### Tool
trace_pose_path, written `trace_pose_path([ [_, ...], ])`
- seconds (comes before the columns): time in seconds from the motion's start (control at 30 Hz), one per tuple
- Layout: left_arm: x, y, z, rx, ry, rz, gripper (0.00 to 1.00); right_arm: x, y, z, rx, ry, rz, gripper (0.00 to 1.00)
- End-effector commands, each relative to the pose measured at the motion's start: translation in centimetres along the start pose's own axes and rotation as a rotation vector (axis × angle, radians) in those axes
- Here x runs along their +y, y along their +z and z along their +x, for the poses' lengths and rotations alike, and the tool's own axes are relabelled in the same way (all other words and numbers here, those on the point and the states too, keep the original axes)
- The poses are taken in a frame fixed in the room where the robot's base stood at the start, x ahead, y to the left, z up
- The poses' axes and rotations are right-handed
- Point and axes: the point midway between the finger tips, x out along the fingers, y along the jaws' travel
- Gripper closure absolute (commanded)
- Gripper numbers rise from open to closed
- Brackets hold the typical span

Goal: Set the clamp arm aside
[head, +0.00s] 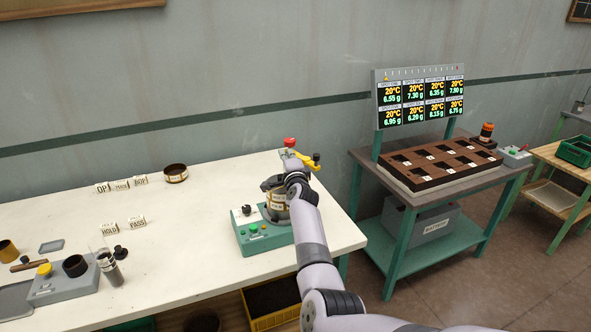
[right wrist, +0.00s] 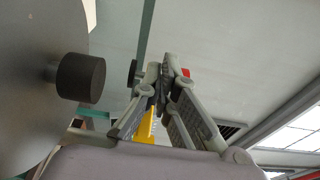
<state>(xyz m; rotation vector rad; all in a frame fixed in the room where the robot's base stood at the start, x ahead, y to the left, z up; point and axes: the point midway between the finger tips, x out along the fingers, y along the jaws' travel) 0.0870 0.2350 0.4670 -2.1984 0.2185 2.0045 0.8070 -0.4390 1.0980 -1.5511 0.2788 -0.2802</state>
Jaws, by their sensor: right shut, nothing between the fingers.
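The clamp arm (head: 304,159) looks to be the yellow bar with a dark-tipped yellow end, beside a red knob (head: 289,142), above the drum on the green-and-white device (head: 262,237). My right gripper (head: 290,162) is at the clamp arm, its fingers shut with nothing between them. In the right wrist view the shut fingers (right wrist: 167,75) point up, with a yellow strip (right wrist: 146,126) behind them and a bit of red (right wrist: 186,72) beside the tips. Whether the fingers touch the bar cannot be told. The drum (head: 274,196) is partly hidden by my right arm. My left gripper is not in view.
The white table (head: 190,215) has free room left of the device. Label blocks (head: 122,184), a dark ring (head: 175,173) and a grey unit (head: 65,281) stand on it. A green stand with a dark slotted tray (head: 430,170) is at right.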

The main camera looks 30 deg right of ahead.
Motion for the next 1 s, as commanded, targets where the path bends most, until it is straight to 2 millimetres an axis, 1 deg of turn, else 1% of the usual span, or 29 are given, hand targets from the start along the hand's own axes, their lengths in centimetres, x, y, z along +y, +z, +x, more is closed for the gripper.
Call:
trace_pose_path([
  [0.03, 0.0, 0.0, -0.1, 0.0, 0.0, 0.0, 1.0, -0.1, 0.4, 0.1, 0.024, 0.002, 0.011, 1.0],
  [0.37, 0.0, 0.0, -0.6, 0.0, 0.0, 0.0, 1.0, -0.1, 0.0, 0.6, 0.224, 0.003, 0.007, 1.0],
  [0.4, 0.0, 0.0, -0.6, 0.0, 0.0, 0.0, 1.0, 0.0, -0.4, 0.7, 0.221, 0.002, -0.001, 1.0],
  [1.0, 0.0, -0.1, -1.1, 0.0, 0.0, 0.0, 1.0, 0.0, -0.9, 1.2, 0.217, 0.001, -0.001, 1.0],
])
